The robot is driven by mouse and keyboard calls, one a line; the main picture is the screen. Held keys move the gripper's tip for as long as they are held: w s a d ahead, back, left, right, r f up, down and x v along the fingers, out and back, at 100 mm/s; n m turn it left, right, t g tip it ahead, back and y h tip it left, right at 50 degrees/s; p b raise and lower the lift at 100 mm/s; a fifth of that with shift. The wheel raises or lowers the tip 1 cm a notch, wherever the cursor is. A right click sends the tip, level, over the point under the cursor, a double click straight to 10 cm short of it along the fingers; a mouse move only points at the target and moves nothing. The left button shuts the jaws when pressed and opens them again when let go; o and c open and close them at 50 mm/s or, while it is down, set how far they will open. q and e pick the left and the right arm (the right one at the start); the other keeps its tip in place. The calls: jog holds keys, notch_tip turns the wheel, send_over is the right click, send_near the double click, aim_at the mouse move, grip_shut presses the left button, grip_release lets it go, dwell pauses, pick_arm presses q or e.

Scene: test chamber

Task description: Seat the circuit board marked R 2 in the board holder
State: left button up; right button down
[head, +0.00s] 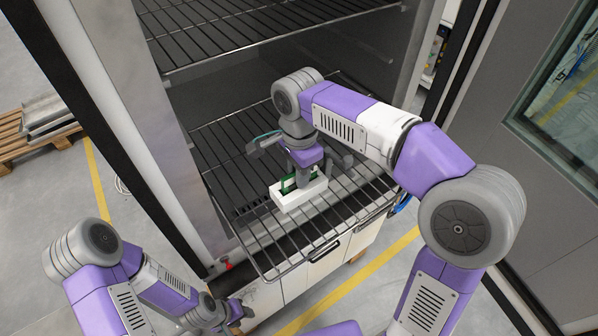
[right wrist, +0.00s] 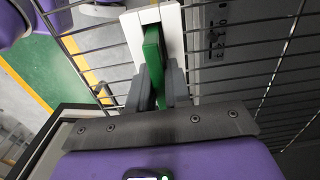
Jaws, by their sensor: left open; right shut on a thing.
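The white board holder (head: 290,202) rests on the pulled-out wire shelf; it also shows at the top of the right wrist view (right wrist: 174,32). A green circuit board (head: 288,185) stands on edge at the holder, partly hidden by my right gripper (head: 303,172). In the right wrist view the board (right wrist: 153,52) lines up with the holder's slot, but I cannot tell how deep it sits. No marking on it is readable. My right gripper (right wrist: 157,88) is shut on the board. My left gripper (head: 238,314) is open and empty, low beside the cabinet front, away from the holder.
The wire shelf (head: 262,232) juts out of the chamber, with bare bars around the holder. Another wire shelf (head: 215,40) is above it. The chamber's left wall (head: 150,110) and the open door (head: 530,170) flank the opening. A wooden pallet (head: 30,145) lies far left.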

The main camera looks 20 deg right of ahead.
jog(key=c, duration=1.1)
grip_release()
jog(key=shift+f, duration=0.1)
notch_tip(320, 180, up, 12)
jog(key=p, duration=0.3)
